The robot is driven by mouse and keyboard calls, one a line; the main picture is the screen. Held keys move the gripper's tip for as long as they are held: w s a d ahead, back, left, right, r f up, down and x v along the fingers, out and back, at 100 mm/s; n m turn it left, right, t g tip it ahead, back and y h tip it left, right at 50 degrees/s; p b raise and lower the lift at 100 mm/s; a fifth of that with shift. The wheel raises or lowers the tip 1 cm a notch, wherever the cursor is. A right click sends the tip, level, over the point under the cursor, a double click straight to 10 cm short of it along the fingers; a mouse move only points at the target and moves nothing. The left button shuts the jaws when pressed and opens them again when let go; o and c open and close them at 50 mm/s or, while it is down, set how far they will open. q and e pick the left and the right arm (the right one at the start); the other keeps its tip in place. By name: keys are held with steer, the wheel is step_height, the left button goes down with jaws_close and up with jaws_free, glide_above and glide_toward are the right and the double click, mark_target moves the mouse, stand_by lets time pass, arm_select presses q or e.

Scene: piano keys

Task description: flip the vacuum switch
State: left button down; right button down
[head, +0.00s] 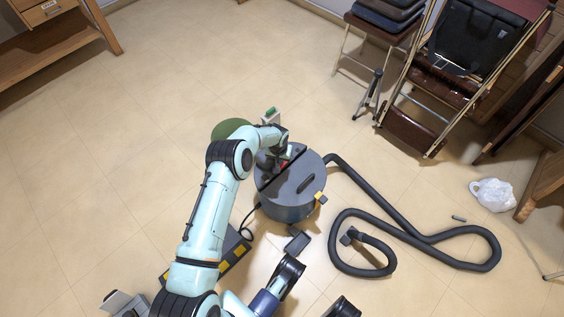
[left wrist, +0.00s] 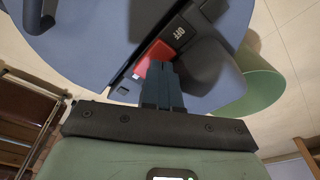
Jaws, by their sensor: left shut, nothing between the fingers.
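The vacuum (head: 290,190) is a grey-blue drum with a dark strip across its lid, standing on the floor. The red switch (left wrist: 153,57) lies in that strip beside the word OFF in the left wrist view. My left gripper (left wrist: 165,72) is shut and empty, its fingertips at the red switch and covering part of it. I cannot tell if they touch it. In the head view my left gripper (head: 286,153) is over the vacuum's lid, mostly hidden by its wrist. My right gripper cannot be made out in the head view.
A black hose (head: 400,225) runs from the vacuum and coils on the floor to the right. A green round object (head: 228,128) is behind my left arm. The floor at left is clear.

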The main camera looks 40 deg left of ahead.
arm_select(q)
step_height(320, 180, up, 5)
steer(key=shift+r+p, duration=0.2)
steer(key=shift+p, duration=0.95)
